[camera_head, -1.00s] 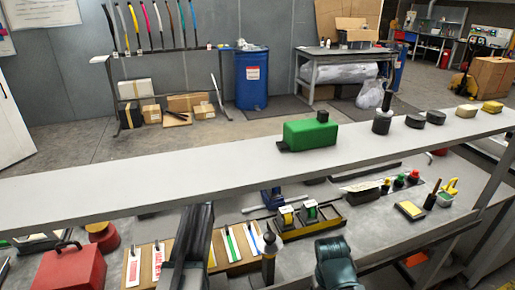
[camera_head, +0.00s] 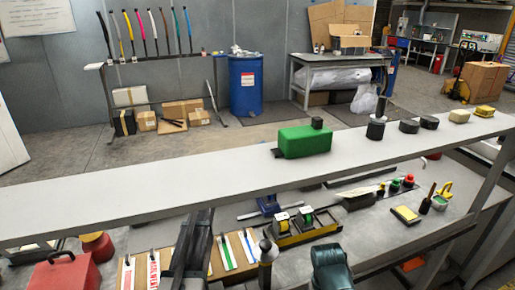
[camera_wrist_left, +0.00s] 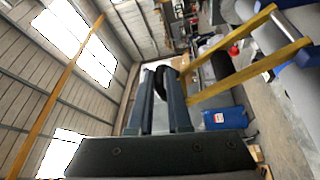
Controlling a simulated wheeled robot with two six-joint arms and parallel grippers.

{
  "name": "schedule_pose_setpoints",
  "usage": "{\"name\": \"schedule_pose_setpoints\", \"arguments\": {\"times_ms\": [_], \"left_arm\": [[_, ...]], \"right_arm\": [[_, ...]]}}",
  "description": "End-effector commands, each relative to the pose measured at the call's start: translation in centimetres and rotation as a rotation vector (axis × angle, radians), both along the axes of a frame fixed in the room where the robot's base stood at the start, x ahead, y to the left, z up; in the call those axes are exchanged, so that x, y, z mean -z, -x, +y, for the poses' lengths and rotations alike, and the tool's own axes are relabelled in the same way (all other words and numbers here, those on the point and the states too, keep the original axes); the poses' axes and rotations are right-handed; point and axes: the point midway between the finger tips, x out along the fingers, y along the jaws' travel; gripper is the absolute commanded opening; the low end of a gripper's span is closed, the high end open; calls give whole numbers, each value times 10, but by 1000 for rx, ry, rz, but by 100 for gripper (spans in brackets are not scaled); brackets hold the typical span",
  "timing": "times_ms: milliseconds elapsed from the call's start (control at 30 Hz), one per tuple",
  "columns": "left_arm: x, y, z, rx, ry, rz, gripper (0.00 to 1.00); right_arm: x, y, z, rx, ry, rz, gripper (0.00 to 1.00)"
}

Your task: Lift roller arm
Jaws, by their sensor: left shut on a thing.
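In the left wrist view my left gripper (camera_wrist_left: 162,72) has its two dark fingers closed around a dark, curved piece. A yellow frame (camera_wrist_left: 245,82) of two bars joined by a silver rod reaches from beside the fingertips to the upper right. It looks like the roller arm, with the dark piece as its end, though how they join is hidden. Blue blocks (camera_wrist_left: 303,56) sit at the frame's far side. In the head view a dark link of my left arm rises at the lower left; its fingers are not clear there.
A long grey shelf (camera_head: 190,188) crosses the head view, with a green box (camera_head: 305,142) on it. Below are a red toolbox (camera_head: 65,272), tape rolls in a tray (camera_head: 305,236) and a yellow pad (camera_head: 406,214). A blue barrel (camera_head: 247,84) stands behind.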

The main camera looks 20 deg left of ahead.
Motion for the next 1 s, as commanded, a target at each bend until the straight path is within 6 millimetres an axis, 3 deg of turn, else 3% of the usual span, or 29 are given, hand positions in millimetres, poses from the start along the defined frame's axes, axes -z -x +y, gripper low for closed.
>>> {"name": "schedule_pose_setpoints", "arguments": {"times_ms": [767,800,900,1000], "left_arm": [[-2,10,-7,6,5,2,0],[-2,10,-7,6,5,3,23],[-2,10,-7,6,4,2,41],[-2,10,-7,5,4,2,45]], "right_arm": [[-2,0,0,0,0,0,76],[-2,0,0,0,0,0,76],[-2,0,0,0,0,0,76],[-2,0,0,0,0,0,76]]}}
